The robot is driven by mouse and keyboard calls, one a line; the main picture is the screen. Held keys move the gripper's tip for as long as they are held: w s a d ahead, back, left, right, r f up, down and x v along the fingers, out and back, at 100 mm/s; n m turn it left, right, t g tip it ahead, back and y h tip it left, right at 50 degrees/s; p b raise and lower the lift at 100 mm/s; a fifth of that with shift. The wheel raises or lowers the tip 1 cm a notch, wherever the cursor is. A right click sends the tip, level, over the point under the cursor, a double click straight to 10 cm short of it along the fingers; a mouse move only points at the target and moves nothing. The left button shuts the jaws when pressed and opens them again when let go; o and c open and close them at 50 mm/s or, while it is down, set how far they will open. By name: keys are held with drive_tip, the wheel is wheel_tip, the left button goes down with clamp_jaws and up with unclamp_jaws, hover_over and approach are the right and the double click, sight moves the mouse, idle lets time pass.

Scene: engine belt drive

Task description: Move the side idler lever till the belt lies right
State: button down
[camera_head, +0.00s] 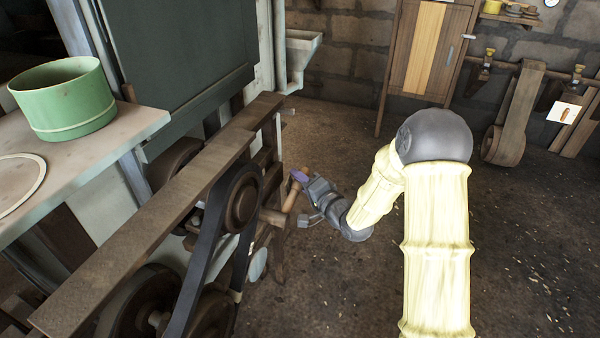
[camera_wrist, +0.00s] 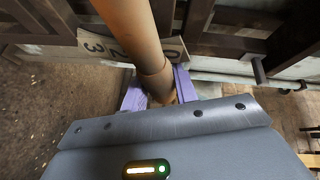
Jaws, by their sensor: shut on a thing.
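The side idler lever, a brown rounded wooden handle (camera_head: 291,197), stands at the right side of the belt frame. My gripper (camera_head: 300,177) is shut on its upper end. In the wrist view the lever (camera_wrist: 132,30) runs between the purple fingers of my gripper (camera_wrist: 159,90). A pale plate with dark numerals (camera_wrist: 113,46) lies behind the lever, which partly covers it. The dark belt (camera_head: 203,257) runs over the upper wooden pulley (camera_head: 243,203) and down towards the lower wheels. I cannot tell exactly how the belt sits across the pulley's width.
A long wooden beam (camera_head: 150,230) crosses the frame beside the belt. A green tub (camera_head: 65,100) stands on a pale bench (camera_head: 135,122) at the left. A wooden cabinet (camera_head: 425,55) stands at the back wall. The floor (camera_head: 340,125) behind my gripper is clear.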

drive_tip(key=shift+w+f+m+g+p, duration=0.15)
drive_tip(key=shift+f+m+g+p, duration=0.25)
drive_tip(key=shift+f+m+p, duration=0.3)
drive_tip(key=shift+f, duration=0.1)
drive_tip(key=c, duration=1.1)
unclamp_jaws()
drive_tip(key=shift+d, duration=0.1)
drive_tip(key=p+v, duration=0.3)
drive_tip(key=v, duration=1.4)
drive_tip(key=shift+s+r, duration=0.25)
drive_tip(key=shift+s, duration=0.05)
